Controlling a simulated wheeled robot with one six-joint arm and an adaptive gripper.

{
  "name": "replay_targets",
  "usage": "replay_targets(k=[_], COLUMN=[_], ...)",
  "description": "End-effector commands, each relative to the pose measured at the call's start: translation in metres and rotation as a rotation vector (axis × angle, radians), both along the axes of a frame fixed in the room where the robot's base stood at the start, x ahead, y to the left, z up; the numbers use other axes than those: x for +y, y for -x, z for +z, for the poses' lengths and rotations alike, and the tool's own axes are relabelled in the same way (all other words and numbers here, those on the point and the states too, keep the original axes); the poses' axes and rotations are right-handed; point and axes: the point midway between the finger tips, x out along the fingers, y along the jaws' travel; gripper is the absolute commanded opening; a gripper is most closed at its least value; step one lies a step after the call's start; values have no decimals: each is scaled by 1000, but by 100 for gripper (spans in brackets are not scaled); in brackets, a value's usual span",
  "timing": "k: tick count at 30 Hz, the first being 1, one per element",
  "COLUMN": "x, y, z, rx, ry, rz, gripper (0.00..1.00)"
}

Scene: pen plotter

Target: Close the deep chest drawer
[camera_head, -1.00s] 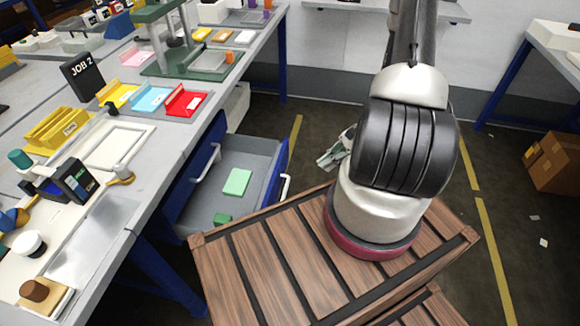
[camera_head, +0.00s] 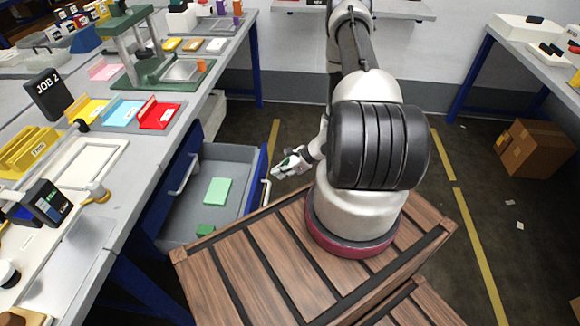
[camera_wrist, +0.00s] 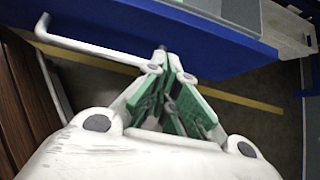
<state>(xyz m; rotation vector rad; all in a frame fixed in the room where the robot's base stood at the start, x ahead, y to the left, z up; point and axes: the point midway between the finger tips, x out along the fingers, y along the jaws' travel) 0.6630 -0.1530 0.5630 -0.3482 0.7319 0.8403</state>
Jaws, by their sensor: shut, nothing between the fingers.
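The deep chest drawer (camera_head: 221,153) hangs open under the workbench. Its grey interior holds a light green block (camera_head: 217,191) and a darker green block (camera_head: 205,229). Its blue front (camera_head: 257,172) faces right and has a white bar handle (camera_head: 266,192). My gripper (camera_head: 275,174) is shut and empty, just outside the front, near the handle's far end. In the wrist view, the shut green fingertips (camera_wrist: 163,56) are close to the blue front (camera_wrist: 225,50), by the right end of the white handle (camera_wrist: 90,48). I cannot tell whether they touch it.
The workbench (camera_head: 122,186) stands left of the drawer, with trays and tools on top. Open floor (camera_head: 300,130) lies beyond my gripper. A cardboard box (camera_head: 538,148) is at the far right.

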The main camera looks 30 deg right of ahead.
Motion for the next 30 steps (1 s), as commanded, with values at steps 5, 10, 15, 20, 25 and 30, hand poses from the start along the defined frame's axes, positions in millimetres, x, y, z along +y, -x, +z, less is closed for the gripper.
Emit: replay_targets(k=[5, 10, 15, 20, 25, 30], x=[21, 29, 31, 30, 34, 48], y=[-16, -23, -25, -24, -27, -39], z=[1, 1, 1, 1, 1, 1], rx=[0, 0, 1, 1, 0, -1], ry=[0, 0, 0, 0, 0, 0], rz=[3, 1, 1, 1, 1, 5], gripper=[0, 0, 0, 0, 0, 0])
